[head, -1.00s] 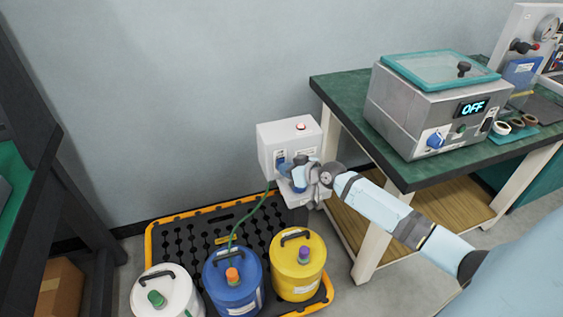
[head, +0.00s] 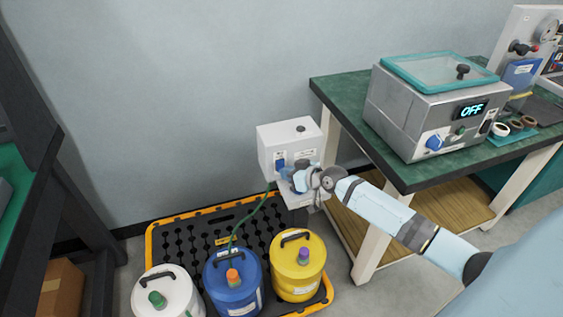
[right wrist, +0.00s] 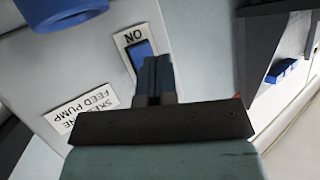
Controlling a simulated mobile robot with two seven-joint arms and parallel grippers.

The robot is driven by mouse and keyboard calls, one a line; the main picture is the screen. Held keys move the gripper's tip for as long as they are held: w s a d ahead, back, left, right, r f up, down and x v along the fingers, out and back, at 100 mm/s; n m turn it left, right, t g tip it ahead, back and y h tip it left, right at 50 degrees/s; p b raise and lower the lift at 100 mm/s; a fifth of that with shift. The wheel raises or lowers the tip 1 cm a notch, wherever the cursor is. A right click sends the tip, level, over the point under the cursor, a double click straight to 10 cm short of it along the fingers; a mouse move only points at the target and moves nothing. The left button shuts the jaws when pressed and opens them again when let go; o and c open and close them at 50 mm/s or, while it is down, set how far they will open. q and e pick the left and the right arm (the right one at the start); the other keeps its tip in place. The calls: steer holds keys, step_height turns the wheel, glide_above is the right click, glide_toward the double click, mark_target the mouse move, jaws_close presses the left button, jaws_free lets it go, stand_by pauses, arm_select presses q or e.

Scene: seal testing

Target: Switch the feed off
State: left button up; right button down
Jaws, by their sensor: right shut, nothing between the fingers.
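The white feed pump box (head: 287,150) is at the wall, with a dark lamp (head: 300,128) on top. My right gripper (head: 299,180) is shut and empty in front of the box. In the right wrist view its fingertips (right wrist: 156,70) overlap the lower end of the switch and hide it; I cannot tell whether they touch. My left gripper is out of view.
A green hose (head: 254,216) runs from the box to the blue drum (head: 222,280). A white drum (head: 148,286) and a yellow drum (head: 285,280) stand beside it on a black-and-yellow pallet (head: 190,222). A green-topped bench (head: 345,92) with a tester reading "OFF" (head: 400,110) is at right.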

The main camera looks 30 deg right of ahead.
steer(key=shift+s+a+f+p, duration=0.1)
steer(key=shift+s+a+p, duration=0.1)
steer(key=shift+s+p, duration=0.5)
steer(key=shift+s+a+f+p, duration=0.1)
steer(key=shift+s+a+p, duration=0.15)
steer(key=shift+s, duration=0.85)
steer(key=shift+s+a+f, duration=0.15)
steer(key=shift+s, duration=0.5)
